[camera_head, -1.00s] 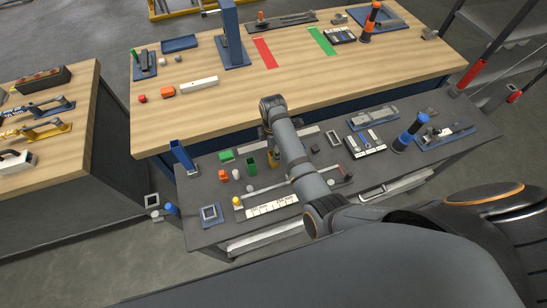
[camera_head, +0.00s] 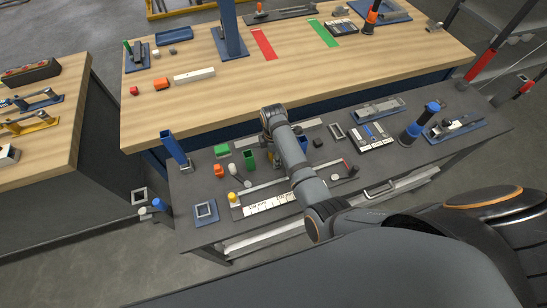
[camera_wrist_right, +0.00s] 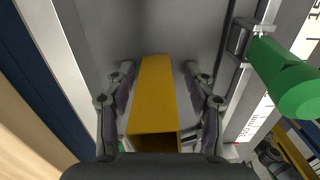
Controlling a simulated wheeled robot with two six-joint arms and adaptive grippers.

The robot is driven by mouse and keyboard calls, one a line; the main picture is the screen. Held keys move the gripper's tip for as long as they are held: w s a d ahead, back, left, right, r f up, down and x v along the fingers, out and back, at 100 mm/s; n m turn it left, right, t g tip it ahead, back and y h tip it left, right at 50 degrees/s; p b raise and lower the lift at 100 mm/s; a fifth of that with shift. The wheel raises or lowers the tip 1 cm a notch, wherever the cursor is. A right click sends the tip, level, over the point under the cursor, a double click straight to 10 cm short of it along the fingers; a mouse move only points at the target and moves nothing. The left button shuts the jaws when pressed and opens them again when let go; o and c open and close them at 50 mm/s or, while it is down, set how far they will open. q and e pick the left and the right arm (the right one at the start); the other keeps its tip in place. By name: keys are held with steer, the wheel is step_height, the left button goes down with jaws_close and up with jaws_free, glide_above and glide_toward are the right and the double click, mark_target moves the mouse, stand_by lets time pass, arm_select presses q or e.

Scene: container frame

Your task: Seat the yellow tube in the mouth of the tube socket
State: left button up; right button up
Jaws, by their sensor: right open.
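The yellow tube (camera_wrist_right: 155,95) is a square, hollow tube. In the right wrist view it lies between the two fingers of my right gripper (camera_wrist_right: 160,110), with a visible gap on each side. In the head view my right gripper (camera_head: 272,145) is low over the dark bench, and the arm largely hides the tube. The gripper is open. A blue base with a raised grey square frame (camera_head: 205,211), which looks like the tube socket, sits at the bench's front left, apart from the gripper. My left gripper is not in view.
A green tube (camera_head: 249,161) stands close to the gripper and shows at right in the wrist view (camera_wrist_right: 284,78). A tall blue tube (camera_head: 173,148) stands at the bench's left. Small orange and white pieces and a ruled strip (camera_head: 268,203) lie nearby. A wooden table (camera_head: 230,95) is behind.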

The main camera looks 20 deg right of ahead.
steer(key=shift+s+r, duration=0.1)
steer(key=shift+r, duration=0.05)
steer(key=c, duration=0.4)
jaws_close()
steer(key=shift+r, duration=0.1)
steer(key=shift+r, duration=0.25)
steer(key=r, duration=0.2)
steer(key=shift+w+a+r+b, duration=0.1)
steer(key=shift+w+r+b, duration=0.2)
steer(key=shift+r, duration=0.05)
steer(key=w+a+r+b, duration=0.4)
steer(key=w+r+b, duration=0.3)
steer(key=w, duration=0.6)
steer(key=shift+r, duration=1.3)
